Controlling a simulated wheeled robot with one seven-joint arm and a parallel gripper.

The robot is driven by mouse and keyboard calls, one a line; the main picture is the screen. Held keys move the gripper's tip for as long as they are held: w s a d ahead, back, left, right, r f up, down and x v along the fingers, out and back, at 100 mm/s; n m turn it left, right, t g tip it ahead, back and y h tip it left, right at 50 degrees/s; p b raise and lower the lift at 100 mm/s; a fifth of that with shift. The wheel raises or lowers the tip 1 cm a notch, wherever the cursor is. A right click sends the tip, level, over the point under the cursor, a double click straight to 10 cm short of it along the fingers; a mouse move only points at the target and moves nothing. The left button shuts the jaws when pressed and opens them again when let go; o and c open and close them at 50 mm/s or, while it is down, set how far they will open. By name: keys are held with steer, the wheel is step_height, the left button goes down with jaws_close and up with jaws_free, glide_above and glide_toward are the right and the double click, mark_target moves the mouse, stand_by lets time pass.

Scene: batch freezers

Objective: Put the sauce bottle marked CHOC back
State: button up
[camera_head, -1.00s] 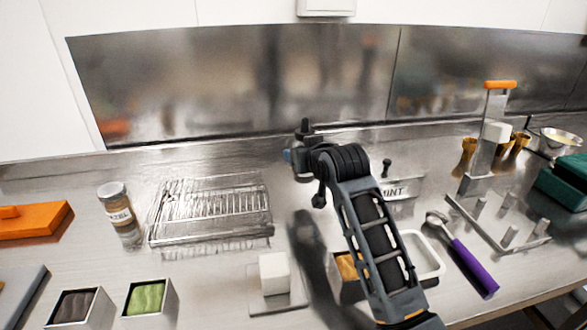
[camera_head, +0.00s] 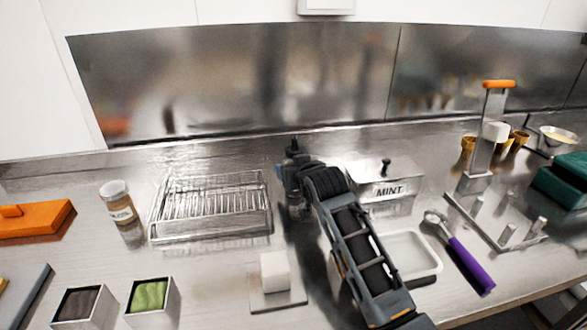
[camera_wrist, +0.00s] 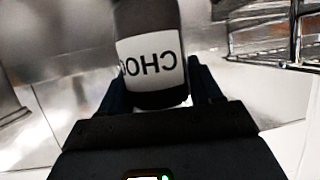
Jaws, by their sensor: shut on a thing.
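The sauce bottle marked CHOC (camera_wrist: 150,52) is dark brown with a white label, whose letters appear upside down in the wrist view. My gripper (camera_wrist: 158,90) is shut on it, one finger on each side. In the head view my gripper (camera_head: 293,178) is over the back of the steel counter, between the wire rack and the metal MINT container.
The wire rack (camera_head: 211,208) stands left of my gripper, and the MINT container (camera_head: 388,190) stands close on the right. A labelled jar (camera_head: 119,205) is farther left. A white block on a small plate (camera_head: 290,300) lies in front. The steel back wall (camera_head: 250,85) is behind.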

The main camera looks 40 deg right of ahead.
steer(key=o, duration=1.2)
steer(key=shift+f, duration=0.1)
steer(key=shift+r, duration=0.2)
steer(key=b+v, duration=0.1)
steer(key=v, duration=1.1)
